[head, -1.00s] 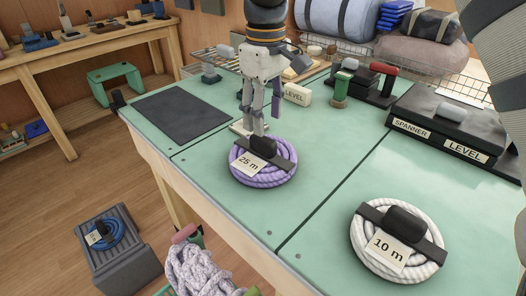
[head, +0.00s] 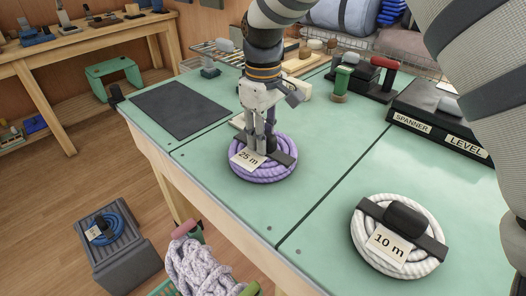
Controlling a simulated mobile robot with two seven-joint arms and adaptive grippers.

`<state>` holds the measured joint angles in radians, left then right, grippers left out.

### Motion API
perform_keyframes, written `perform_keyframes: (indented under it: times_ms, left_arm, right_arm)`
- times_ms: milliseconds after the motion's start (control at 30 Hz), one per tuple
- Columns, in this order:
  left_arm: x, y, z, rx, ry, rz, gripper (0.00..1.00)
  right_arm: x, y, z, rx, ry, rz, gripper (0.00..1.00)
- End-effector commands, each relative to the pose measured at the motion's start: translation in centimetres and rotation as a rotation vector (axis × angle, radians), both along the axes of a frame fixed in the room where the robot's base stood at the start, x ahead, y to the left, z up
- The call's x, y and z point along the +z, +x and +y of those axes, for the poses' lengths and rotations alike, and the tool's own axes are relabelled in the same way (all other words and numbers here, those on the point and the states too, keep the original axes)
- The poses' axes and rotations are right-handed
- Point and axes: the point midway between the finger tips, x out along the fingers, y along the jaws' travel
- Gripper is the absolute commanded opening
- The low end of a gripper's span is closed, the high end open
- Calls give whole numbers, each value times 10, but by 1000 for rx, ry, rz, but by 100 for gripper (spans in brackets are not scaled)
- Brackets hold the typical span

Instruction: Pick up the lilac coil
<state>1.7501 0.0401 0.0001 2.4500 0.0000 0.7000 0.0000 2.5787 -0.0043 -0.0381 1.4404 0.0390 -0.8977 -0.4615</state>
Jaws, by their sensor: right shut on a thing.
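The lilac coil (head: 264,172) lies on the green bench top in the head view, with a dark strap across it and a "25 m" tag. My right gripper (head: 265,146) points down over the middle of the coil and is shut on its dark strap block, which the fingers largely hide. The coil appears to rest flat on the bench. My left gripper is not in view.
A white coil (head: 436,227) tagged "10 m" lies at the front right. A dark mat (head: 181,110) lies at the left. Dark labelled boxes (head: 440,122) and a green spool (head: 341,82) stand behind. A blue coil (head: 104,228) sits on a grey crate (head: 128,262) on the floor.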

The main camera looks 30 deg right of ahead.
Motion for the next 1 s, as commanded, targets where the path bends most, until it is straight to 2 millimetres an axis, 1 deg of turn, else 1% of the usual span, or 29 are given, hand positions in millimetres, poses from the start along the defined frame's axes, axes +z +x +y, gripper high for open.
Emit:
perform_keyframes:
  times_ms: [167, 233, 267, 367, 600, 700, 800, 900, 1000]
  left_arm:
    - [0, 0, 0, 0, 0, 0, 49]
    - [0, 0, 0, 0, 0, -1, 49]
    - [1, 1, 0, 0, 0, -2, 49]
    - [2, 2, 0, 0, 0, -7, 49]
    - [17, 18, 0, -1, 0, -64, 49]
    - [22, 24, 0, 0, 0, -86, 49]
    - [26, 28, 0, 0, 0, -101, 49]
    - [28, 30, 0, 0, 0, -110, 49]
    - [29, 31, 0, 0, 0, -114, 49]
  right_arm:
    - [1, 0, 0, 0, 0, -2, 0]
    - [6, 1, 0, 0, 0, -3, 0]
    - [10, 1, 0, 0, 0, -3, 0]
    - [33, 2, 0, 1, 0, -9, 0]
    - [102, -31, 43, 3, -1, -16, 0]
    - [113, -51, 68, 4, -2, -12, 0]
    - [123, -65, 88, 3, -2, -11, 0]
    - [128, -75, 102, 2, -1, -7, 0]
    - [131, -81, 110, 1, -1, -5, 0]
